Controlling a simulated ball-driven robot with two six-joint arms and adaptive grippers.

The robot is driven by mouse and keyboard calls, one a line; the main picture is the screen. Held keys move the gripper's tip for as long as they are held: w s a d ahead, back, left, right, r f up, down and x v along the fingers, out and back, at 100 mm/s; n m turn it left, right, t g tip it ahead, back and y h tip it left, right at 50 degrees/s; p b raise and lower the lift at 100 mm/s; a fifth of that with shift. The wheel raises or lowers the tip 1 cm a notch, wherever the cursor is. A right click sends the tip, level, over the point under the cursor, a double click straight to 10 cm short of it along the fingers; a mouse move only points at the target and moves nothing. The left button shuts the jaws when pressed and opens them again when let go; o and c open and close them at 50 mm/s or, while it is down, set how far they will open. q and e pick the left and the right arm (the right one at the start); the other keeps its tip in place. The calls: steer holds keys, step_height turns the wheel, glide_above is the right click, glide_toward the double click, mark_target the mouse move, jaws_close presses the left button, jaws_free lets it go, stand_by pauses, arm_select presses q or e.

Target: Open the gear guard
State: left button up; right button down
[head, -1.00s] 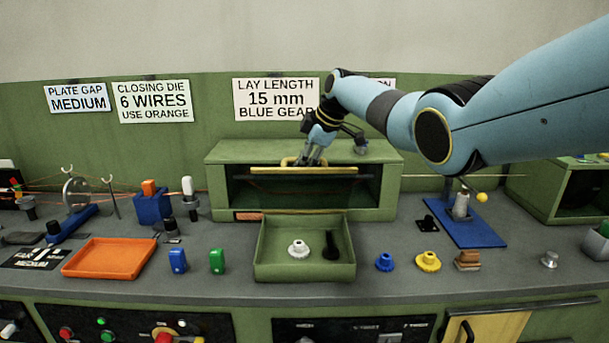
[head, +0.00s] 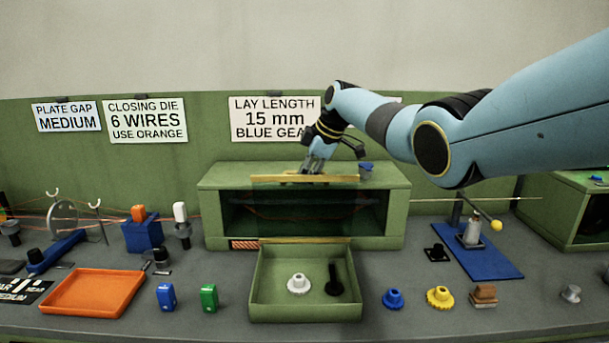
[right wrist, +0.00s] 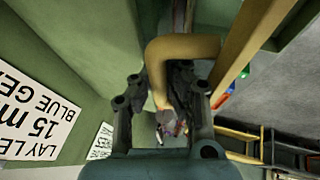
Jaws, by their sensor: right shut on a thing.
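The gear guard is a dark see-through panel with a yellow upper bar (head: 275,179) and a thin yellow lower strip, across the open front of a green housing (head: 225,182). The upper bar shows slightly above the housing's front top edge. The dark interior shows through and beside the panel. My right gripper (head: 313,168) reaches from above and is shut on the guard's handle. In the right wrist view the bent yellow handle (right wrist: 188,49) passes between its fingers, with the yellow bar beside it. My left gripper is not in view.
A green tray (head: 257,304) before the housing holds a white gear and a black part. An orange tray (head: 92,292), blue block (head: 166,297), green block (head: 208,297), blue gear (head: 393,299) and yellow gear (head: 439,297) lie on the bench. My right arm crosses the upper right.

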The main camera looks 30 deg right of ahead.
steer(key=shift+r, duration=0.1)
steer(key=c, duration=1.6)
jaws_free()
steer(key=shift+o, duration=0.2)
steer(key=v, duration=1.2)
steer(key=shift+d, duration=0.1)
